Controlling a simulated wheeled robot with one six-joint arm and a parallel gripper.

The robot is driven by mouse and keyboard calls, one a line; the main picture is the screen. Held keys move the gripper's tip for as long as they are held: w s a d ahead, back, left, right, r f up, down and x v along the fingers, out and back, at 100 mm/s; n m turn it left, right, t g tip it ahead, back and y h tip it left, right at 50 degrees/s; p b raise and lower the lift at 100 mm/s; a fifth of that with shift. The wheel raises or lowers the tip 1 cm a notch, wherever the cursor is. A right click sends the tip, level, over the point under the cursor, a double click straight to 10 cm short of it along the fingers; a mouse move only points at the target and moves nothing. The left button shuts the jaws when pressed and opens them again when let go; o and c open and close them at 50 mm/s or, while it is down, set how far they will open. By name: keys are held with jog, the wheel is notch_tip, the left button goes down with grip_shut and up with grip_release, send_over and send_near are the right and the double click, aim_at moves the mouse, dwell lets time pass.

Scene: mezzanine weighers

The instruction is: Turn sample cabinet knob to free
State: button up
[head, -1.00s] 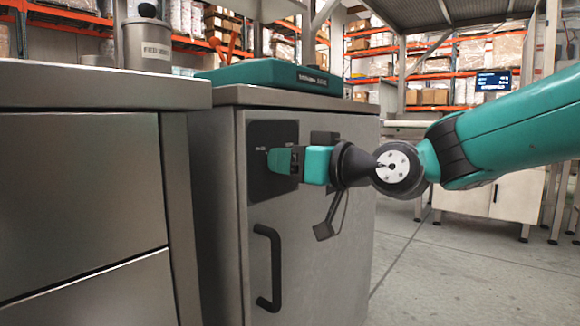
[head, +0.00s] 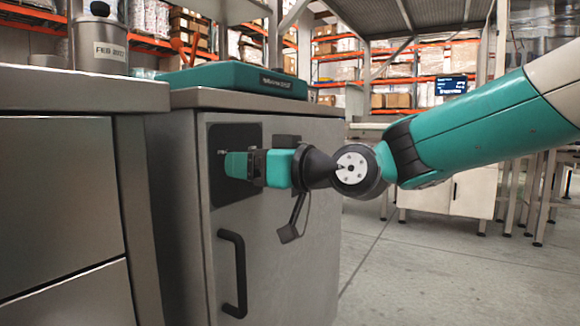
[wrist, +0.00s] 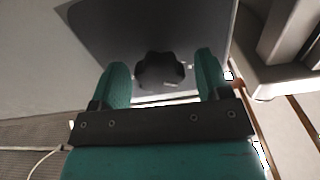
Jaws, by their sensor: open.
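The sample cabinet (head: 285,235) is a grey metal cabinet with a dark plate (head: 228,190) high on its door. In the wrist view the black lobed knob (wrist: 160,70) sits on the dark plate (wrist: 112,35), ahead of and between my two teal fingertips. My gripper (wrist: 162,78) is open, one finger on each side of the knob; I cannot tell whether either finger touches it. In the head view my gripper (head: 236,164) is at the plate and hides the knob. The label by the knob is too small to read.
A black bar handle (head: 236,273) is below the plate on the door. A teal flat unit (head: 235,78) and a grey canister (head: 100,44) stand on the worktops. Drawers (head: 60,200) are at left. Open floor (head: 420,275) lies to the right.

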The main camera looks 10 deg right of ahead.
jog(key=p+v, duration=0.2)
jog(key=v, duration=1.5)
jog(key=shift+s+d+p, duration=0.1)
jog(key=shift+s+p, duration=0.05)
jog(key=shift+p, duration=0.2)
jog(key=s+a+g+h+p, duration=0.4)
jog(key=s+g+p, duration=0.3)
jog(key=s+p, duration=0.15)
jog(key=s+d+m+g+h+p, duration=0.2)
jog(key=s+d+g+h+p, duration=0.25)
jog(key=s+p, duration=0.35)
notch_tip(320, 180, up, 36)
jog(key=h+p, duration=0.1)
jog(key=p, duration=3.5)
jog(key=shift+s+d+f+m, duration=0.2)
jog(key=shift+s+d+m, duration=0.2)
jog(key=shift+t+h, duration=0.25)
